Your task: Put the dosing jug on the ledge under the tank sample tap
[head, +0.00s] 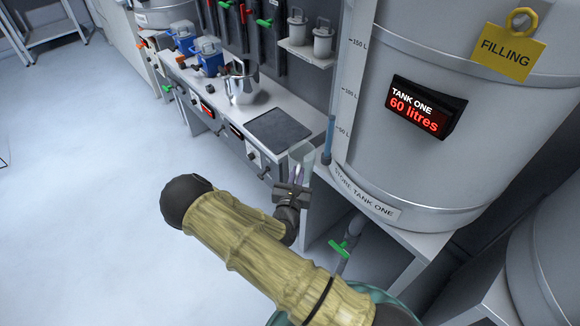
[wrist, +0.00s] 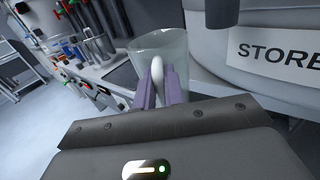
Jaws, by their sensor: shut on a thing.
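My gripper (head: 296,178) is shut on the handle of a clear jug, taken to be the dosing jug (wrist: 172,45). In the wrist view its purple fingers (wrist: 157,88) pinch the pale handle, and the jug looks close to upright. In the head view the jug is only faintly visible beyond the fingers. The tank (head: 375,100) reads "TANK ONE 60 litres". A blue upright fitting (head: 328,140) is at its lower left; I cannot tell whether it is the sample tap. A pale ledge edge (head: 318,178) runs below; contact with the jug cannot be told.
A bench (head: 225,110) left of the tank holds a metal jug (head: 241,82), blue-handled containers (head: 208,55) and a dark plate (head: 278,130). A pipe with a green valve handle (head: 345,247) is under the tank. A yellow "FILLING" tag (head: 507,50) hangs there.

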